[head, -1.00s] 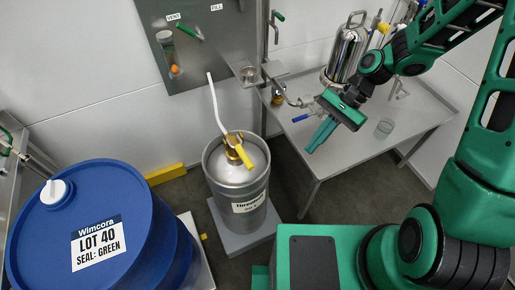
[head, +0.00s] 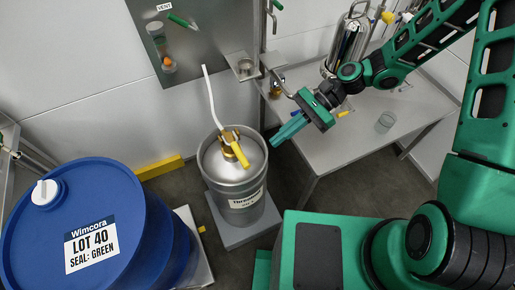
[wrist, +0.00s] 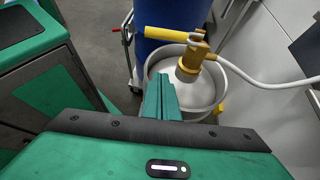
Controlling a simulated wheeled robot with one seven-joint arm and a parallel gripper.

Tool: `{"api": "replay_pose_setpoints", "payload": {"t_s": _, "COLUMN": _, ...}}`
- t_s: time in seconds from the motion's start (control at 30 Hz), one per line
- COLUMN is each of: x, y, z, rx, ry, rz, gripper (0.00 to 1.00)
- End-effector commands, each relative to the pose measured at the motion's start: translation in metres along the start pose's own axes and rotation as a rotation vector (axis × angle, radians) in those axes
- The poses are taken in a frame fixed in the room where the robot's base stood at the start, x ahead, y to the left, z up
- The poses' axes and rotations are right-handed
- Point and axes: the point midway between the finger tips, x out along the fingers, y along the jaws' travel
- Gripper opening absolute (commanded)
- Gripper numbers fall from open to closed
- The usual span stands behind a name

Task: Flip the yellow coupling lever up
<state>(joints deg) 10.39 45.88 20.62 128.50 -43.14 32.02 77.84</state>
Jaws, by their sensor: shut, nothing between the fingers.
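The yellow coupling lever (head: 240,155) sticks out from a brass coupling (head: 228,136) on top of a steel keg (head: 233,176). In the head view it slants down towards the lower right. In the wrist view the lever (wrist: 166,34) extends left from the coupling (wrist: 190,62). My gripper (head: 276,143) is shut and empty, to the right of the keg's top and apart from the lever. In the wrist view its closed fingers (wrist: 161,84) point towards the keg, just below and left of the coupling.
A white hose (head: 210,95) rises from the coupling. A blue drum (head: 130,190) stands left of the keg. A steel table (head: 350,145) with a glass (head: 385,122) and a steel vessel (head: 345,45) is at right. A panel (head: 200,40) is on the back wall.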

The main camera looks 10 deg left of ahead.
Motion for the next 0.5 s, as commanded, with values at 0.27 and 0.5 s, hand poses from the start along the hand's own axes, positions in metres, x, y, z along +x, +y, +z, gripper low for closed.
{"api": "replay_pose_setpoints", "payload": {"t_s": 0.27, "x": 0.027, "y": 0.001, "z": 0.001, "rx": -0.002, "ry": -0.001, "rz": 0.007, "gripper": 0.0}}
{"api": "replay_pose_setpoints", "payload": {"t_s": 0.5, "x": 0.07, "y": 0.001, "z": 0.001, "rx": -0.001, "ry": -0.001, "rz": 0.007, "gripper": 0.0}}
